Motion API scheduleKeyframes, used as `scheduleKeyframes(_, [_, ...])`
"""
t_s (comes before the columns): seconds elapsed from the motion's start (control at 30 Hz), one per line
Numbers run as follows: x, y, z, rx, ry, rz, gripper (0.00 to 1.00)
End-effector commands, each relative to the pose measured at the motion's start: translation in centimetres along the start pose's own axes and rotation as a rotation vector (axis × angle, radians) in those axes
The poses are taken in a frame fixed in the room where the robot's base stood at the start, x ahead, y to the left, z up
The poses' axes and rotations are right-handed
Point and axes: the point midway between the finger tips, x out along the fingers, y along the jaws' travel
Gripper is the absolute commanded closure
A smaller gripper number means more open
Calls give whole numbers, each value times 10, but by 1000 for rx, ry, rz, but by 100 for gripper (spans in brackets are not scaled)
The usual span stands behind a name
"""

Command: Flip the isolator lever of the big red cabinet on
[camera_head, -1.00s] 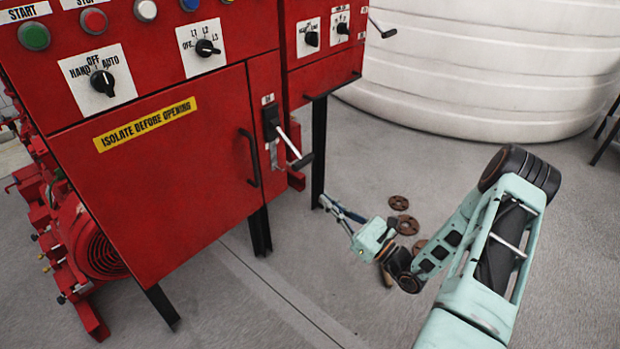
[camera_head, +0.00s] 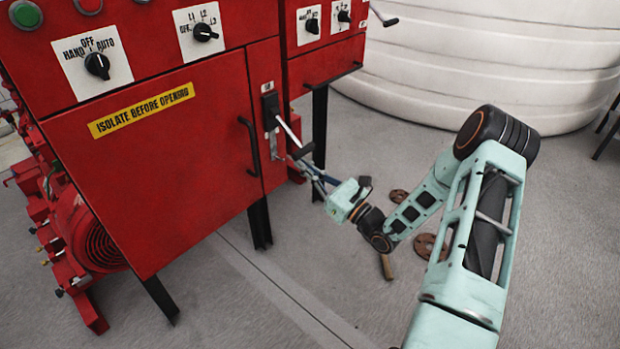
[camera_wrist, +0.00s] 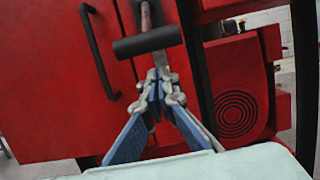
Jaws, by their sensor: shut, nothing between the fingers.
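The big red cabinet (camera_head: 160,170) stands at the left with a yellow "ISOLATE BEFORE OPENING" label. Its isolator lever (camera_head: 290,134) sticks out from a black mount on the right edge of the front and slopes down to a black cross grip (camera_head: 303,151). In the wrist view the black cross grip (camera_wrist: 147,42) is at the top centre. My gripper (camera_head: 300,160) is shut and empty, its tips just below the grip. In the wrist view the closed fingertips (camera_wrist: 158,82) lie just under the grip in the picture; I cannot tell whether they touch it.
A door handle (camera_head: 250,146) is left of the lever. A smaller red cabinet (camera_head: 325,65) with its own lever (camera_head: 384,15) adjoins at the right, on a black leg (camera_head: 319,125). A white tank (camera_head: 480,60) stands behind. Rusty discs (camera_head: 428,246) lie on the floor.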

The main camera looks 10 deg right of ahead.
Motion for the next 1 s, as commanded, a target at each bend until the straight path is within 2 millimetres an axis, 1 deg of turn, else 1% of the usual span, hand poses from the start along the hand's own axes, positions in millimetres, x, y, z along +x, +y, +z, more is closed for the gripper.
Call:
scheduleKeyframes(0.1, [-4,0,11,-1,0,1,100])
scheduleKeyframes(0.23, [-7,1,18,0,0,1,100])
scheduleKeyframes(0.77, [-8,0,22,0,2,1,100])
scheduleKeyframes(1.0, [-13,-9,29,-2,30,-1,100])
